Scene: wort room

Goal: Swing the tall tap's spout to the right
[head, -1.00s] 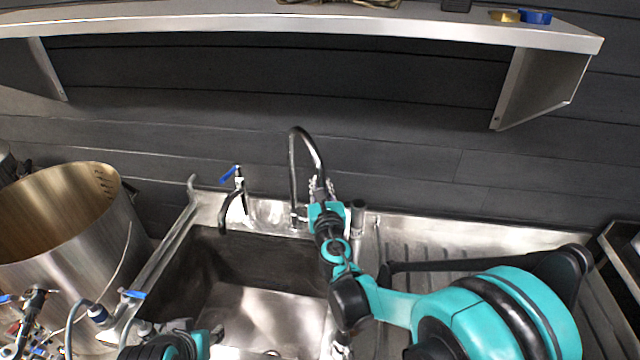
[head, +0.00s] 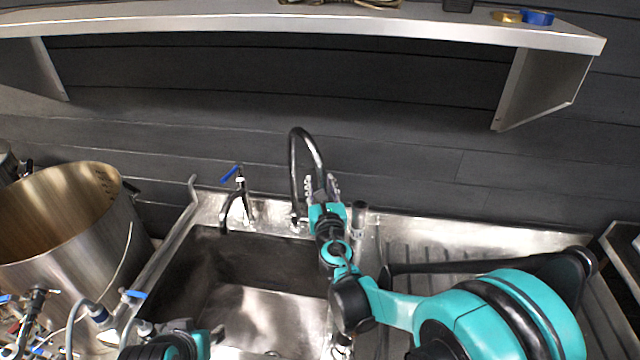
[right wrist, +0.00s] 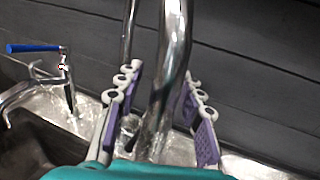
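The tall tap (head: 293,165) is a dark, shiny gooseneck at the back of the sink, with its arch curving right and toward me. My right gripper (head: 324,185) is at the lower front end of the arch. In the right wrist view, the thick spout pipe (right wrist: 172,70) runs between the two purple-padded fingers of my right gripper (right wrist: 157,105). The fingers stand apart, with visible gaps beside the pipe. A thinner pipe (right wrist: 131,35) shows behind the left finger. My left gripper is partly in view at the bottom left (head: 190,340); its fingers are not clear.
A short tap with a blue lever (head: 238,195) stands left of the tall one. The steel sink (head: 265,315) is below, with a ribbed drainboard (head: 450,235) right. A large steel pot (head: 128,225) stands left. A shelf (head: 300,23) spans the wall above.

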